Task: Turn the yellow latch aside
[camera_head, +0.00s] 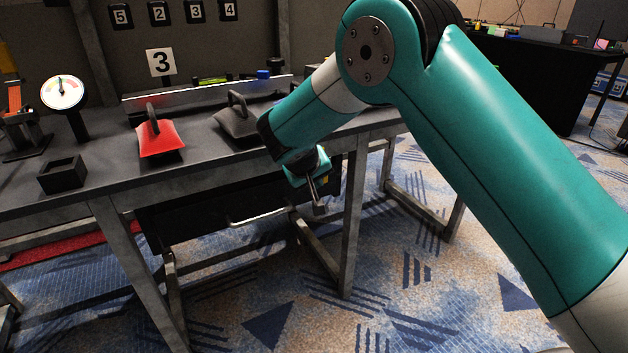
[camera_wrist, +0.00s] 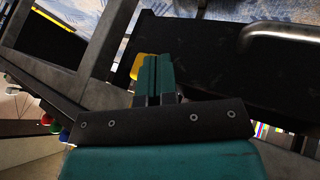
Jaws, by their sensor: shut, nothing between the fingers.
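The yellow latch (camera_wrist: 137,66) shows in the wrist view as a small rounded yellow piece at the edge of the black drawer front (camera_wrist: 215,65). My gripper (camera_wrist: 153,60) is shut and empty. Its fingertips lie right beside the latch in that view and cover part of it; I cannot tell whether they touch. In the head view my gripper (camera_head: 316,200) is below the bench edge, at the right end of the black drawer, and largely hides the latch area.
The drawer has a metal bar handle (camera_head: 275,216), also in the wrist view (camera_wrist: 278,32). The grey bench (camera_head: 215,165) holds a red weight bag (camera_head: 160,140), a dark bag (camera_head: 237,125), a black open box (camera_head: 62,175) and a dial gauge (camera_head: 63,93). Bench legs stand near my gripper.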

